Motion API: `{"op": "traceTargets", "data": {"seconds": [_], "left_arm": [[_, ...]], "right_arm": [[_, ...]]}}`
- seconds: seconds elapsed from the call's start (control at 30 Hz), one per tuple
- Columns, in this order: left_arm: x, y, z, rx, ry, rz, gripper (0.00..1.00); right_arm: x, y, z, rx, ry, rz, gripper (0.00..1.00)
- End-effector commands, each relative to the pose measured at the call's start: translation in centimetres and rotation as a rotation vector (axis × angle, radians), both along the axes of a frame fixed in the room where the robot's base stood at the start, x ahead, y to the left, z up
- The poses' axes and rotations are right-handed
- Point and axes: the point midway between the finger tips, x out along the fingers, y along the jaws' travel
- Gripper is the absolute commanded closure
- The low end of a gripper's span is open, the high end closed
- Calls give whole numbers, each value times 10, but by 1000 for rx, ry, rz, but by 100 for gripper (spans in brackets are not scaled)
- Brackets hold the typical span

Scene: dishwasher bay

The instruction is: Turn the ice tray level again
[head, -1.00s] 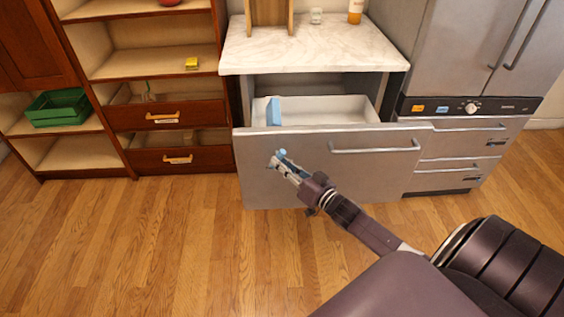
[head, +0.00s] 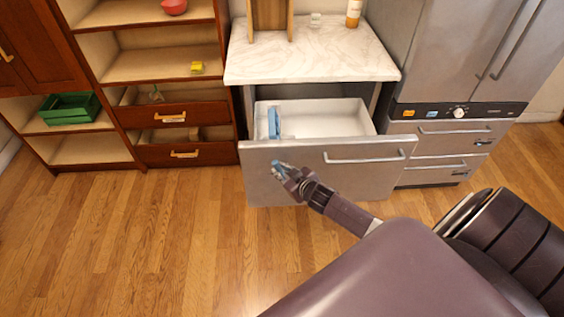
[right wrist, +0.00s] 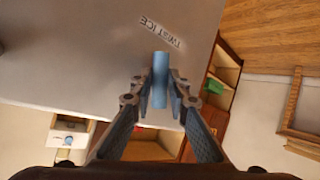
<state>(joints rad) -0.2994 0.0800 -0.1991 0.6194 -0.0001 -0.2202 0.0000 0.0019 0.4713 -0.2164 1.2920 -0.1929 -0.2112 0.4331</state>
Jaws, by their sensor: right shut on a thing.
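The drawer (head: 252,173) under the counter is open. Inside it, at the left end, the light blue ice tray (head: 274,122) stands steeply tilted, not level. A blue handle (head: 275,164) sticks out of the left part of the drawer's front panel. My right gripper (head: 283,171) is shut on this handle. In the right wrist view the blue handle (right wrist: 160,68) lies between the two fingers of the gripper (right wrist: 160,90), near the printed words "TWIST ICE" (right wrist: 161,32). My left gripper is not in view.
A marble counter (head: 310,55) overhangs the drawer's back. A steel fridge (head: 440,60) stands to the right. Wooden shelves (head: 155,68) with a green crate (head: 69,107) stand to the left. The wooden floor in front is clear.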

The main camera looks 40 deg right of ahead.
Motion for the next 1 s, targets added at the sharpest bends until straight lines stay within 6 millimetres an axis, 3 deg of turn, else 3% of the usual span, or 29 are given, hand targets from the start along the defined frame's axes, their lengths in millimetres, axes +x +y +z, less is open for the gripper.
{"op": "traceTargets", "data": {"seconds": [0.1, 0.4, 0.67, 1.0], "left_arm": [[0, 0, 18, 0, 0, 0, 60], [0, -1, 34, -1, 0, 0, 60], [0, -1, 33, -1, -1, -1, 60], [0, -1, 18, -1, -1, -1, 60]], "right_arm": [[2, 2, 7, -92, 57, -1, 100], [4, 6, 6, -334, 206, -1, 100], [6, 8, 4, -546, 333, 0, 100], [8, 11, 3, -810, 495, -1, 100]]}}
